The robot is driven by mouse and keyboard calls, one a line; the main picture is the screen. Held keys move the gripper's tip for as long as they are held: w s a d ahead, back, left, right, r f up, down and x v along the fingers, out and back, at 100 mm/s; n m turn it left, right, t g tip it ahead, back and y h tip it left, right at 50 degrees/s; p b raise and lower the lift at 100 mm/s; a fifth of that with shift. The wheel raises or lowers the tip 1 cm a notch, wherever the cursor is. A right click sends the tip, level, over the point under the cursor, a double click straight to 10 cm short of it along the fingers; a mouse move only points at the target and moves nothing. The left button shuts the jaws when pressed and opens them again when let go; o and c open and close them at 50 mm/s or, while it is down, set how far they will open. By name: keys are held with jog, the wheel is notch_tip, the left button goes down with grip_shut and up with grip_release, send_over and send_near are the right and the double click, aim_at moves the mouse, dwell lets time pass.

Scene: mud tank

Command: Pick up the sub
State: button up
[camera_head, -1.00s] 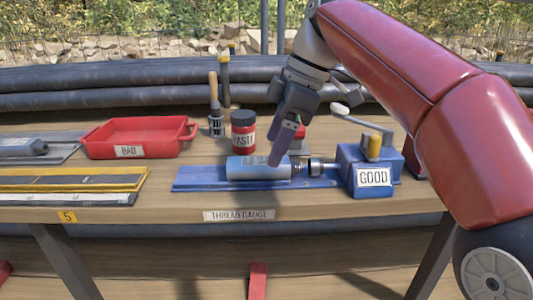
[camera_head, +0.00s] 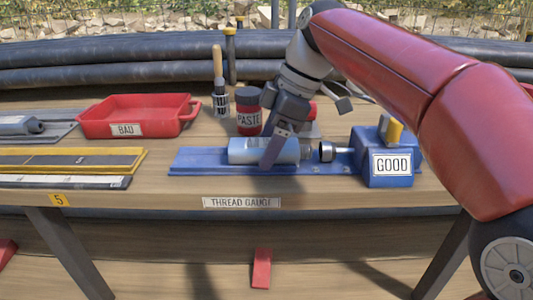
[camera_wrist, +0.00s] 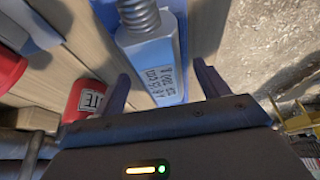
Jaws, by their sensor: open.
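The sub (camera_head: 245,151) is a pale grey-blue cylinder lying on its side on the blue thread gauge tray (camera_head: 205,160). Its narrower threaded end points right, toward the ring of the gauge. In the wrist view the sub (camera_wrist: 153,65) shows dark engraved marks and its threaded end at the top. My gripper (camera_head: 270,153) is open, pointing down at the sub, with one finger in front of its right part. In the wrist view the fingers of my gripper (camera_wrist: 163,88) stand on either side of the sub, with a visible gap on the right.
A brush (camera_head: 219,88) stands upright further left. A red BAD tray (camera_head: 138,115) is at left. The table front is clear.

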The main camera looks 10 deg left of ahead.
jog(key=c, duration=1.3)
jog(key=shift+o, duration=0.2)
jog(key=shift+r, duration=0.15)
